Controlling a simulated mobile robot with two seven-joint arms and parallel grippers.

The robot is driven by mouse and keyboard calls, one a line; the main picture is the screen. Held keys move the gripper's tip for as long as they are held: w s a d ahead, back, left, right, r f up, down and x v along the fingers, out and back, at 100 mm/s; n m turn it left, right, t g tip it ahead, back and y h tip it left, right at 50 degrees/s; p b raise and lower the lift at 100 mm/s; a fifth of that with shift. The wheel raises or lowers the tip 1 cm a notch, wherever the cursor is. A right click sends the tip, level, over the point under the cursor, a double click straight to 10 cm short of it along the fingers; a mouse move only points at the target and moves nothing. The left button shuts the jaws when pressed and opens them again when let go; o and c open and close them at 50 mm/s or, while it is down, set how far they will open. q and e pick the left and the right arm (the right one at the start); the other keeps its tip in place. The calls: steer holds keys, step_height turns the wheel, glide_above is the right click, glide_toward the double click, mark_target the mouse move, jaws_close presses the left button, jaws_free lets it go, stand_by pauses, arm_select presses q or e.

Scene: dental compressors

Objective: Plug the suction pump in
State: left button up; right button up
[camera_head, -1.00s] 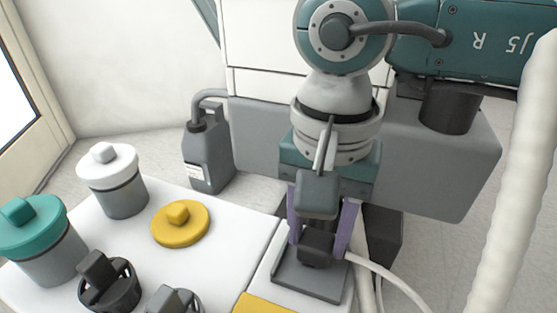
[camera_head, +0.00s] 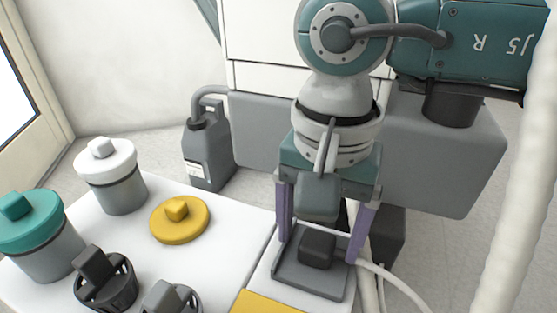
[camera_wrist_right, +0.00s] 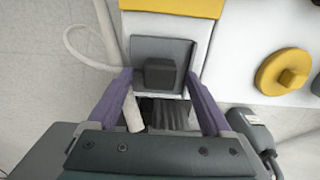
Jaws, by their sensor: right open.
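A dark block-shaped plug (camera_head: 317,249) sits on a grey square tray (camera_head: 310,284) at the front edge of the white worktop. It also shows in the right wrist view (camera_wrist_right: 160,73), on the tray's grey plate (camera_wrist_right: 163,48). My right gripper (camera_head: 319,252) points down over the tray with its purple fingers open. One finger is on each side of the plug, with a gap visible on both sides. The right wrist view shows the fingertips (camera_wrist_right: 159,74) flanking the plug too. My left gripper is not in view. The suction pump cannot be clearly identified.
A white cable (camera_head: 400,282) runs beside the tray. On the worktop stand a white-lidded canister (camera_head: 120,190), a teal-lidded canister (camera_head: 45,245), a yellow lid (camera_head: 180,222) and dark baskets (camera_head: 106,285). A grey jug (camera_head: 207,155) stands behind. A thick white hose (camera_head: 518,180) hangs at right.

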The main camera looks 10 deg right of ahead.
steer(key=shift+r, duration=0.1)
step_height(320, 180, up, 10)
steer(key=p, duration=0.7)
